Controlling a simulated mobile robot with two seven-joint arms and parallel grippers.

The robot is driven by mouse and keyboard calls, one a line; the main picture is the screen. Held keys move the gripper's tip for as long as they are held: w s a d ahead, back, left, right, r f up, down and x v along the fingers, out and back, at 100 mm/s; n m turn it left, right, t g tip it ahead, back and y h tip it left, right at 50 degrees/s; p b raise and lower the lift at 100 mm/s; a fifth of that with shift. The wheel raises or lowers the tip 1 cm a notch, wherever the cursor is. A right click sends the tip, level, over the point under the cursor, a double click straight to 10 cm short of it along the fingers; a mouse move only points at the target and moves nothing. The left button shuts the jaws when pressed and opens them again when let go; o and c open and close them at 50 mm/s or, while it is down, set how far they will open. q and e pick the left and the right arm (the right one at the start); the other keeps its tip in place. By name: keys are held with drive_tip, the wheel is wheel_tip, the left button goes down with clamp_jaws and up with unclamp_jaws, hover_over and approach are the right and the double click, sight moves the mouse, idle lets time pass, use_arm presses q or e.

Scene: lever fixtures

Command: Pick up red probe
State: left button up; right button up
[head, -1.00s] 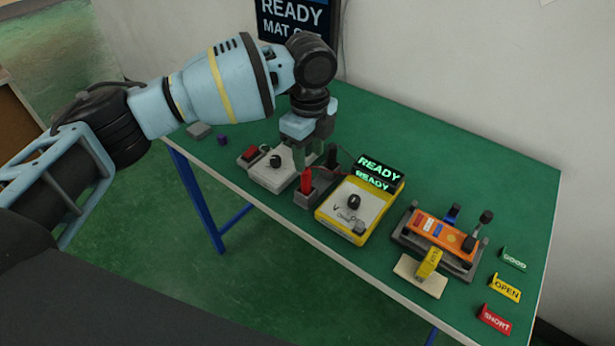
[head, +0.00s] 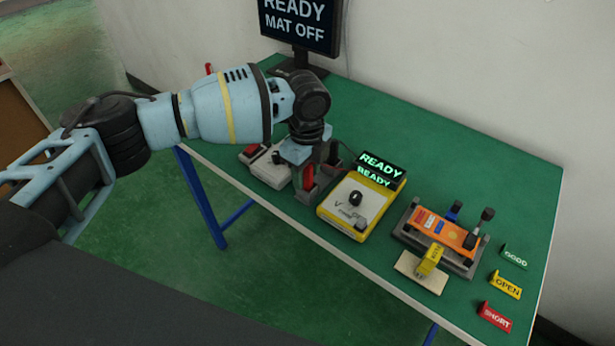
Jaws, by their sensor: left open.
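The red probe (head: 308,177) stands upright in a dark grey holder (head: 307,197) on the green table, just left of the yellow meter. My left gripper (head: 315,172) points down over the holder, with its fingers around the upper part of the red probe. The gripper is open; whether a finger touches the probe I cannot tell. The black probe behind it is mostly hidden by the gripper. My right gripper is not in view.
A yellow meter (head: 352,210) with a lit READY display (head: 381,165) stands right of the holder. A grey switch box (head: 270,168) is to the left. An orange board (head: 442,232) in a fixture and green, yellow and red tags lie right. A monitor (head: 300,24) stands behind.

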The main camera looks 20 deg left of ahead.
use_arm(q)
clamp_jaws()
drive_tip(key=shift+r, duration=0.1)
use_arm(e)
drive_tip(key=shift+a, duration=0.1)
